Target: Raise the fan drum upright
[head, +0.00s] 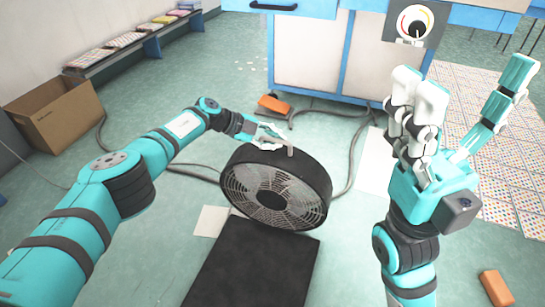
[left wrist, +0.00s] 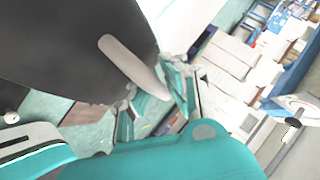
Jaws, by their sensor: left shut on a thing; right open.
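The fan drum (head: 250,165) is a black round drum with a grey wire grille and dark hub. In the head view it is on its rim at the far end of a black slab (head: 255,262), grille toward me, leaning back somewhat. A light grey handle (head: 290,151) stands on its top edge. My left gripper (head: 272,143) is shut on the fan drum at this top edge, by the handle. The left wrist view shows the dark drum (left wrist: 60,45) and the handle (left wrist: 130,65) close up. My right gripper (head: 419,88) is open, raised and empty, right of the drum.
A white-and-blue cabinet (head: 308,50) with a dial (head: 414,22) stands behind. Grey hoses (head: 346,180) and an orange block (head: 273,104) lie on the floor. A cardboard box (head: 57,115) and bench (head: 128,45) are left. Another orange block (head: 496,288) is lower right.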

